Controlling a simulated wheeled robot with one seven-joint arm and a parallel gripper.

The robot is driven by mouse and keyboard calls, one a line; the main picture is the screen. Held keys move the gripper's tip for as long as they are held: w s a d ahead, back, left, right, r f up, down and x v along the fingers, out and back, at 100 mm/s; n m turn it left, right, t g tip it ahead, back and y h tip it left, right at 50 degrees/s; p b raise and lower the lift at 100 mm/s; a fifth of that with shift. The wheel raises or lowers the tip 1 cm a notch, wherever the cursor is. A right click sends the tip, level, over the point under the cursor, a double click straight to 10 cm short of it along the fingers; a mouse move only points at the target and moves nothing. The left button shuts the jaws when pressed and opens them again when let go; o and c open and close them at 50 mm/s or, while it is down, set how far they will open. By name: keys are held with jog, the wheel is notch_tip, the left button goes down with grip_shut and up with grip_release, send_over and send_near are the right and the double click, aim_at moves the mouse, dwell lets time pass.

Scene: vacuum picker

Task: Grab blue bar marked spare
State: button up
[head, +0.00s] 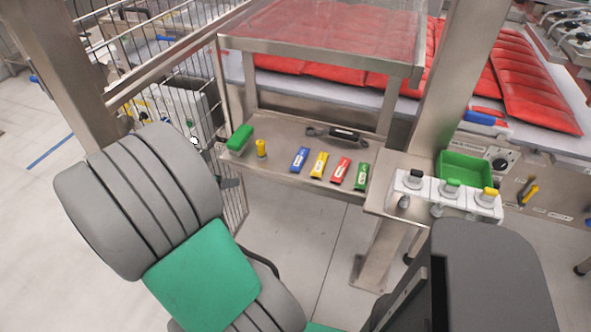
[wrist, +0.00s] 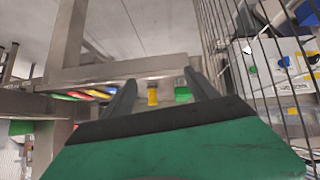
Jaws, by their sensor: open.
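A blue bar (head: 299,160) with a white label lies on the metal shelf (head: 280,142), leftmost in a row with yellow, red and green bars. The label is too small to read. My gripper (wrist: 160,84) is open and empty. A yellow peg and a green block show beyond and between its fingers. In the head view my arm hides most of the gripper, which is left of and apart from the blue bar.
The yellow bar (head: 319,164) is close beside the blue one. The yellow peg (head: 261,148) and green block (head: 240,138) stand at the shelf's left. A dark handled tool (head: 345,134) lies behind. Metal posts and a wire cage (head: 190,60) flank the shelf.

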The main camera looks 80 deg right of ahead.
aim_at(300, 158)
jog(key=s+d+m+g+h, duration=0.1)
jog(key=s+d, duration=0.2)
jog(key=s, duration=0.1)
jog(key=s+d+f+m+g+h+b, duration=0.1)
jog(key=s+d+m+g, duration=0.1)
jog(key=s, duration=0.3)
jog(key=s+d+f+m+g+h+b, duration=0.1)
jog(key=s+d+m+g, duration=0.1)
jog(key=s+d, duration=0.2)
jog(key=shift+s+d+f, duration=0.15)
jog(key=shift+d, duration=0.45)
jog(key=x, duration=0.5)
jog(key=r+p+x, duration=0.1)
jog(key=x, duration=0.1)
jog(key=shift+s+d, duration=0.2)
jog(key=shift+s, duration=0.2)
jog(key=shift+c, duration=0.3)
grip_shut()
